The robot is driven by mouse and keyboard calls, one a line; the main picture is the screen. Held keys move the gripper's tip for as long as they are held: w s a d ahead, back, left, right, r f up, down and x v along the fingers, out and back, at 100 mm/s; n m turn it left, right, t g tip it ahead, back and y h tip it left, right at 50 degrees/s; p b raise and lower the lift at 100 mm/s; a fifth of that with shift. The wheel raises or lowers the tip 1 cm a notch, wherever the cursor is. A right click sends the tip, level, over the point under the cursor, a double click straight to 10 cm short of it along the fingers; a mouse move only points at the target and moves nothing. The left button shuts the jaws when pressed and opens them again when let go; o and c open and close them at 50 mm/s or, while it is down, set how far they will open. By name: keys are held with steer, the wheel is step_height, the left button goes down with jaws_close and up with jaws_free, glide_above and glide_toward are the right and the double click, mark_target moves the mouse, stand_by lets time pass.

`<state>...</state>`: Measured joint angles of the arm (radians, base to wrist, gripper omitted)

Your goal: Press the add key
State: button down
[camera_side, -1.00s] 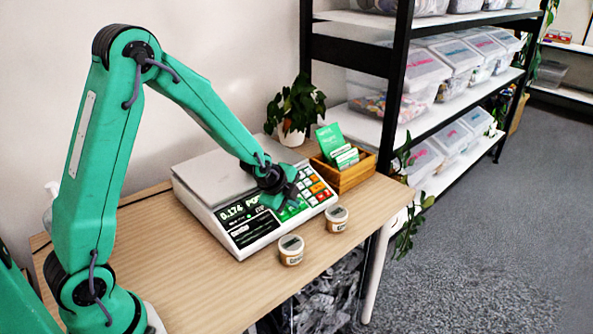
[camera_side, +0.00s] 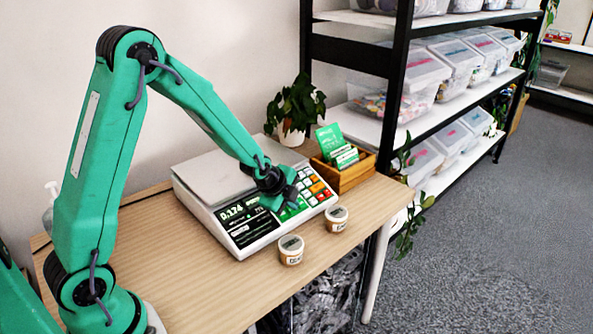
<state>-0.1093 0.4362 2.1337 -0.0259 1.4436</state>
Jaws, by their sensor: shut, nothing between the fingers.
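A white scale (camera_side: 250,238) with a flat weighing plate (camera_side: 213,176) stands on the wooden table. Its lit display (camera_side: 238,212) reads about 0.174. Its keypad (camera_side: 316,191) has white, orange, red and green keys at the right of the front panel. My gripper (camera_side: 285,203) is shut and empty, pointing down at the left part of the keypad. The tips hide some keys, so I cannot tell whether they touch one. The add key's label is too small to read from here.
Two small lidded jars, one left (camera_side: 291,250) and one right (camera_side: 337,218), stand in front of the scale. A wooden box (camera_side: 350,175) with green cards and a potted plant (camera_side: 295,108) stand behind it. A black shelf with bins is at the right. The table's front left (camera_side: 205,290) is clear.

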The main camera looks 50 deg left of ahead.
stand_by(0.4)
steer(key=shift+d+r, duration=0.35)
steer(key=shift+r, duration=0.35)
steer(key=r, duration=0.1)
steer(key=d+r, duration=0.1)
steer(key=r, duration=0.1)
steer(key=d+r, duration=0.1)
steer(key=shift+r, duration=0.3)
stand_by(0.4)
stand_by(0.5)
steer(key=s+d+r+n, duration=0.1)
steer(key=s+r+n, duration=0.3)
steer(key=s, duration=0.4)
steer(key=s+r+n, duration=0.5)
steer(key=s+n, duration=0.1)
steer(key=s, duration=0.3)
steer(key=s+d+r+n+g, duration=0.1)
steer(key=s+r+n, duration=0.4)
steer(key=s, duration=0.4)
steer(key=shift+s+d+h, duration=0.25)
steer(key=shift+d+h, duration=0.1)
steer(key=shift+h, duration=0.05)
